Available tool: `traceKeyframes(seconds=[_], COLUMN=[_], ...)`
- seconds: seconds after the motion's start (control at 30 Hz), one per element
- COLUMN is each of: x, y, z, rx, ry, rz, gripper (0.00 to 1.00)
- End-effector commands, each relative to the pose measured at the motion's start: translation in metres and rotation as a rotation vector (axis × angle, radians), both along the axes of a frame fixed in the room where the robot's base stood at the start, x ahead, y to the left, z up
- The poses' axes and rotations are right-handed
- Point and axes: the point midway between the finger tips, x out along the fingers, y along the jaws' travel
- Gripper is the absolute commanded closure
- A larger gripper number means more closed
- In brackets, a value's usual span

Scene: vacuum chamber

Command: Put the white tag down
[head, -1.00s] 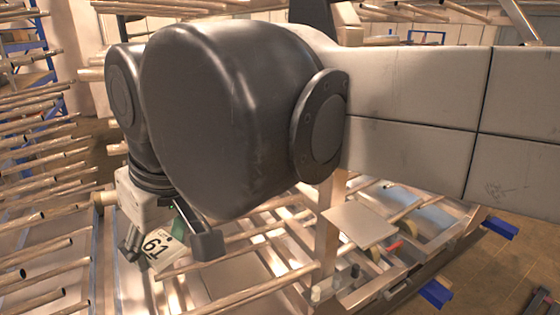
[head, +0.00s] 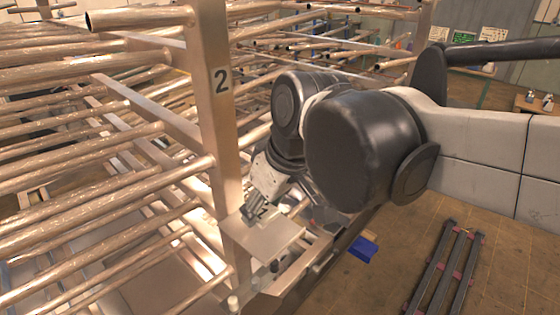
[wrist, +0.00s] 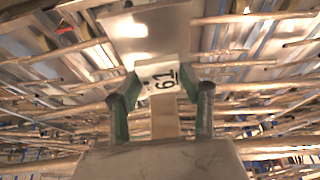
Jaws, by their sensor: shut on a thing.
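The white tag (wrist: 158,72) with a black "61" is held between the two fingers of my gripper (wrist: 160,88) in the wrist view. In the head view my gripper (head: 257,212) points down beside the upright post marked "2", just above a flat pale metal plate (head: 268,240). Only a small part of the tag shows there. In the wrist view the plate (wrist: 148,28) lies straight ahead of the tag. I cannot tell whether the tag touches the plate.
The metal post (head: 222,130) stands close to the left of my gripper. Racks of copper-coloured tubes (head: 90,190) fill the left side. A blue block (head: 363,249) and dark rails (head: 446,270) lie on the open floor to the right.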

Motion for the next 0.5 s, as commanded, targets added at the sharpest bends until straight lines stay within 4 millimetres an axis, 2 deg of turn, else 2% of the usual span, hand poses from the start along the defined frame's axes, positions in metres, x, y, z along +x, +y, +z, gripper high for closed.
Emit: traceKeyframes(seconds=[0.17,0.5], x=[0.005,0.004], y=[-0.006,-0.005], z=[-0.006,-0.041], rx=[0.0,0.0], ry=[0.0,0.0], rz=[0.001,0.001], gripper=[0.79,0.79])
